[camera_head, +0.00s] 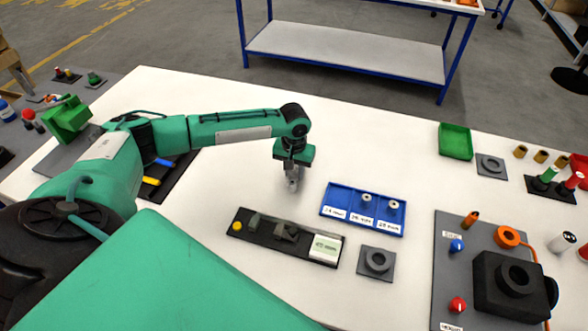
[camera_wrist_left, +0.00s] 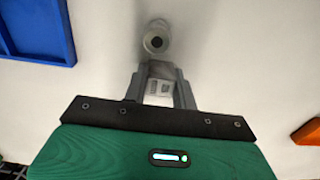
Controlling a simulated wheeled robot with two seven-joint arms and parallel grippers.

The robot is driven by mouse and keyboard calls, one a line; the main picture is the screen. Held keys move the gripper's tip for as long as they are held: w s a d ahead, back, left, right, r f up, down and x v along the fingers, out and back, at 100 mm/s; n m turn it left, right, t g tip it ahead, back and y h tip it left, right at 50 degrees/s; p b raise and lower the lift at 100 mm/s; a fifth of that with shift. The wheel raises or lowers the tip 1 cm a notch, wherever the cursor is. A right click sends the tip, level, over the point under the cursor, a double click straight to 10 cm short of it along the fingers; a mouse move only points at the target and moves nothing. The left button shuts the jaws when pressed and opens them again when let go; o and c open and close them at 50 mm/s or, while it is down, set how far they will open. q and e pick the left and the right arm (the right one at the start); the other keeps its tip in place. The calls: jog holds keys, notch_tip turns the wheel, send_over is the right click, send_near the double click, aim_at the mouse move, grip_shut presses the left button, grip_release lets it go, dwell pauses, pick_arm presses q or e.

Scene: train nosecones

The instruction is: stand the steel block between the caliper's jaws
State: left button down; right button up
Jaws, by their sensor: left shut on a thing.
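My left gripper (camera_head: 293,178) is shut on a small pale grey steel piece, taken to be the steel block (camera_wrist_left: 156,40), above the white table. The wrist view shows its round end with a dark hole beyond the fingertips (camera_wrist_left: 160,70); a printed white patch shows between the fingers. The fingers hide much of its shape. The caliper (camera_head: 265,240) lies nearer and left of the gripper, with a dark base, grey-green jaws (camera_head: 286,231), a pale display (camera_head: 325,248) and a yellow button (camera_head: 237,226). The space between the jaws looks empty. My right gripper is out of view.
The blue tray (camera_head: 345,190) has three labelled compartments; the middle and right ones hold round pale pieces, the left looks empty. A grey ring stand (camera_head: 377,262) sits near the tray. A green bin (camera_head: 455,141) is farther right. The table beyond the gripper is clear.

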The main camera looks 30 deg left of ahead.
pick_arm(q)
jog(key=c, duration=1.1)
grip_release()
